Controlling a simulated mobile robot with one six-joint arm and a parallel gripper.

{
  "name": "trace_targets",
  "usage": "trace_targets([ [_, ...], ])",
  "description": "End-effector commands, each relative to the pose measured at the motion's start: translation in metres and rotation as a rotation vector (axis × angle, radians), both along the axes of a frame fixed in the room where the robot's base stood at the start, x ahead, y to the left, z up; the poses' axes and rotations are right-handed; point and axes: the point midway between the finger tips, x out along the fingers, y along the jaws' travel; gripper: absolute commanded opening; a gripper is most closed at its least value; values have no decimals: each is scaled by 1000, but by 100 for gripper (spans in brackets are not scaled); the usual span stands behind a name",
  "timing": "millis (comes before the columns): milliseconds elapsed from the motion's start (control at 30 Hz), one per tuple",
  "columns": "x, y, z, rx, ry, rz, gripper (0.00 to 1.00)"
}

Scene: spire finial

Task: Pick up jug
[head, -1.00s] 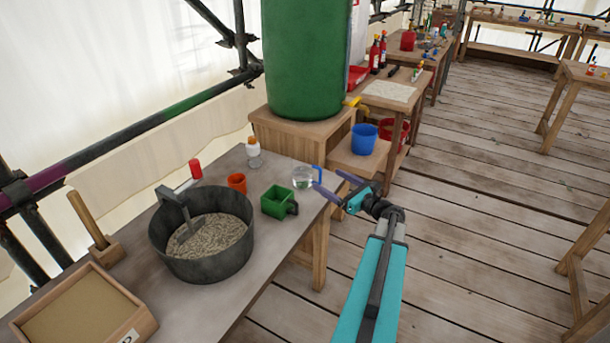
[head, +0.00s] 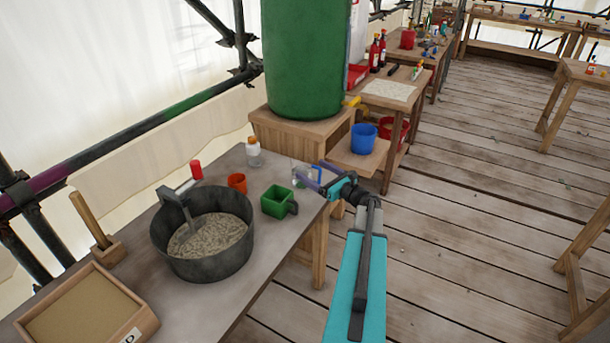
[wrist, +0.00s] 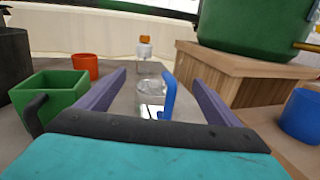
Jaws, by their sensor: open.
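The jug is a small clear vessel with a blue handle. In the head view the jug (head: 299,174) stands at the far right corner of the workbench, partly hidden behind my gripper. In the wrist view the jug (wrist: 150,92) is straight ahead, its blue handle on the right side, and its lower part is hidden by my gripper body. My gripper (head: 309,177) is open, its two purple fingers spread. In the wrist view the fingers (wrist: 158,88) lie to the left and right of the jug. I cannot tell how far they reach along it.
A green square cup (head: 278,201) and an orange cup (head: 237,183) stand left of the jug. A white bottle with an orange cap (head: 254,152) is behind. A grey tub (head: 203,250) is nearer. A wooden crate (head: 290,130) bears a green barrel (head: 304,60).

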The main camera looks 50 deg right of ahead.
Motion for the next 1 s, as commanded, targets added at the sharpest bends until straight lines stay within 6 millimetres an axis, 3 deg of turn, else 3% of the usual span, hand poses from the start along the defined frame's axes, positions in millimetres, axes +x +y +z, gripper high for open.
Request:
trace_targets([
  [367, 3, 0, 0, 0, 0, 0, 86],
  [800, 46, 2, 1, 1, 0, -1, 86],
  [1000, 52, 3, 0, 0, 0, -1, 86],
])
